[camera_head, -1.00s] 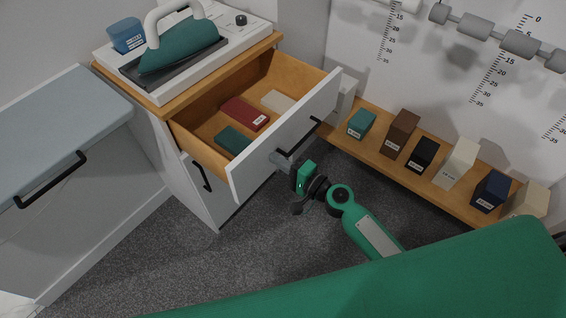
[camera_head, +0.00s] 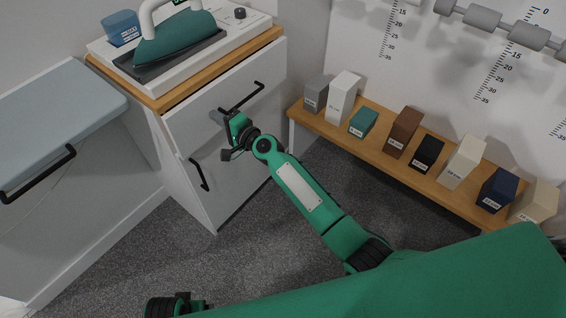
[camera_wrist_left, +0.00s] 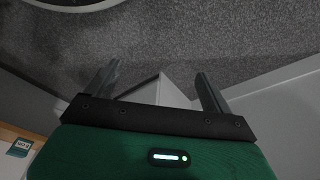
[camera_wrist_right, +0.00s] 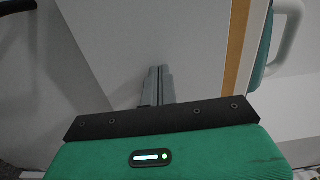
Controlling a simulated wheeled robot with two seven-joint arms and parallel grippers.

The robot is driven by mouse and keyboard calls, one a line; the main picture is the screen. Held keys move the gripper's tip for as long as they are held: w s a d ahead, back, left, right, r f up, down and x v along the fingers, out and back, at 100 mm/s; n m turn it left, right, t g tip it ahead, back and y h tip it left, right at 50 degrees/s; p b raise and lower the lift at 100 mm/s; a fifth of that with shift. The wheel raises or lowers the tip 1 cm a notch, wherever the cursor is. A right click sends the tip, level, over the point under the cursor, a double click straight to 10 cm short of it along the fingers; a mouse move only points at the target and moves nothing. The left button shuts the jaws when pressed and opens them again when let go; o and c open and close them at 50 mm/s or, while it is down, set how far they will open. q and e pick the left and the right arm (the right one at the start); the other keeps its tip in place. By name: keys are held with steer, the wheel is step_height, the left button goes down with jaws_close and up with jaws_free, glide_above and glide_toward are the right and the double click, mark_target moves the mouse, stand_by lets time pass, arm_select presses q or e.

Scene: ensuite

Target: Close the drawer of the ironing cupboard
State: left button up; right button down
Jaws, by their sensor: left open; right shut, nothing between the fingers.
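The ironing cupboard (camera_head: 187,165) stands at the left centre of the head view. Its drawer front (camera_head: 200,112) sits flush under the wooden top, with no gap that I can make out. The black drawer handle (camera_head: 243,97) is on that front. My right gripper (camera_head: 222,112) is shut and empty, with its fingertips at the drawer front just left of the handle. In the right wrist view the shut fingers (camera_wrist_right: 158,84) point at the pale front. My left gripper (camera_wrist_left: 155,85) is open and empty in the left wrist view, over grey carpet.
An iron (camera_head: 176,42) on its base and a blue container (camera_head: 122,28) stand on the cupboard top. A low wooden shelf (camera_head: 300,117) with several labelled boxes runs along the right wall. A grey-blue counter (camera_head: 60,112) is at left. Carpet (camera_head: 255,235) is clear in front.

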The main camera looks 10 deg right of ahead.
steer(key=b+x, duration=0.1)
steer(key=x, duration=0.2)
steer(key=shift+w, duration=0.1)
steer(key=shift+r, duration=0.2)
arm_select(q)
step_height(320, 180, up, 4)
steer(key=shift+w+d+f, duration=0.1)
steer(key=shift+w+f, duration=0.05)
steer(key=shift+f, duration=0.05)
arm_select(e)
steer(key=shift+a+r, duration=0.1)
steer(key=shift+r, duration=0.15)
steer(key=shift+f, duration=0.1)
